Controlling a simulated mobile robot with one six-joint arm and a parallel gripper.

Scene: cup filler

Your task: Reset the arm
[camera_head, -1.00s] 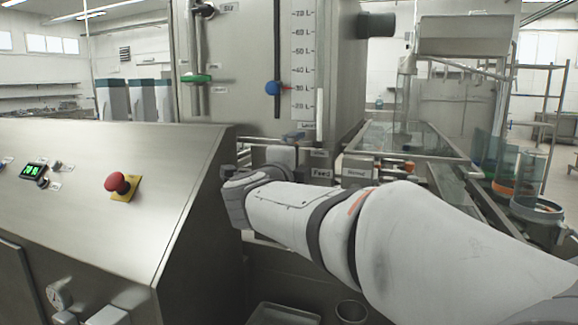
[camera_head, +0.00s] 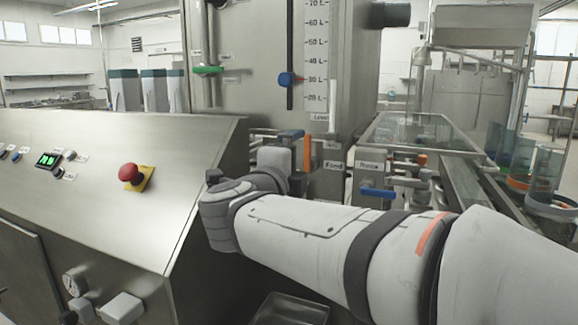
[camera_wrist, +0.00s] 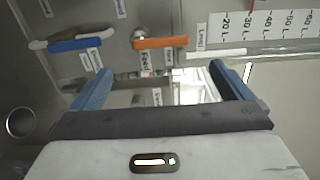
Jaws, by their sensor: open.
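In the wrist view my gripper (camera_wrist: 160,88) shows two blue fingers held wide apart with nothing between them. Beyond the fingers are an orange lever (camera_wrist: 160,42) and a blue lever (camera_wrist: 75,45) on the machine's front. In the head view my white arm (camera_head: 310,240) reaches from the lower right toward the middle, in front of the machine. Its fingers are hidden there behind the wrist. The orange lever (camera_head: 307,152) and a blue lever (camera_head: 377,192) stand just beyond the arm, apart from it.
A sloped steel control panel (camera_head: 90,190) with a red stop button (camera_head: 130,172) is close on the left. The tank (camera_head: 250,70) with a level scale rises behind the arm. Glass-covered conveyor parts (camera_head: 420,132) and clear cylinders (camera_head: 543,170) are at the right.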

